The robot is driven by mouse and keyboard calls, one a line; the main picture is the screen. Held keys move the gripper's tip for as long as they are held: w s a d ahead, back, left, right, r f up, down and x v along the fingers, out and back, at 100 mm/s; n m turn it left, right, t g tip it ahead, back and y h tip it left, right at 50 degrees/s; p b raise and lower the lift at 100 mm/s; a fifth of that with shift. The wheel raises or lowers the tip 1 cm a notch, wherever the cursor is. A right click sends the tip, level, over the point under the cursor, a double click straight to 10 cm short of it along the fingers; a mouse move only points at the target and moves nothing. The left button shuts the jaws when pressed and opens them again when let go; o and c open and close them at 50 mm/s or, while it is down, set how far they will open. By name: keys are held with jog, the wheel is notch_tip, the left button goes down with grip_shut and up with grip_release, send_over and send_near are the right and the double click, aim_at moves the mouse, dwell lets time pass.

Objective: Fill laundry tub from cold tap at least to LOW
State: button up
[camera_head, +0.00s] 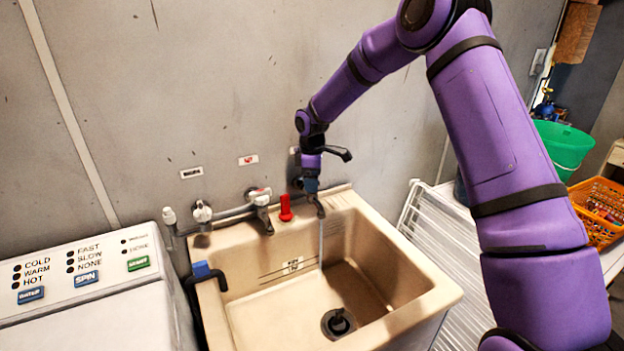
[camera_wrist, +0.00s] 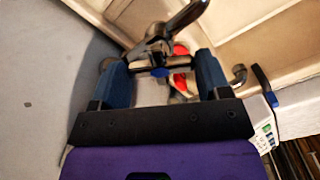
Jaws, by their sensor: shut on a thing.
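The beige laundry tub (camera_head: 408,312) stands against the wall. A thin stream of water (camera_head: 321,243) falls into it from the right-hand spout (camera_head: 317,207). Dark level lines and a small label (camera_head: 293,265) mark its inner back wall; I cannot read the label. A dark round drain fitting (camera_head: 338,322) shows on the floor; I cannot tell whether it is plugged, and I see no clear water surface. My gripper (camera_head: 311,184) is at the right-hand tap. In the wrist view, its blue fingers (camera_wrist: 162,68) are shut around the tap handle (camera_wrist: 156,60), which has a blue mark.
Another tap (camera_head: 259,196) and a red object (camera_head: 285,207) stand left of my gripper. A dark hose (camera_head: 193,284) with a blue clip hooks over the tub's left rim. A washer (camera_head: 85,280) stands left; a white rack (camera_head: 462,265), green bucket (camera_head: 565,148) and orange basket (camera_head: 600,211) are right.

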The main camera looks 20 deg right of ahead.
jog(key=shift+n, duration=0.3)
dwell(0.4)
jog(key=o, duration=0.9)
jog(key=shift+o, duration=0.2)
notch_tip(320, 180, up, 11)
jog(key=shift+f, duration=0.1)
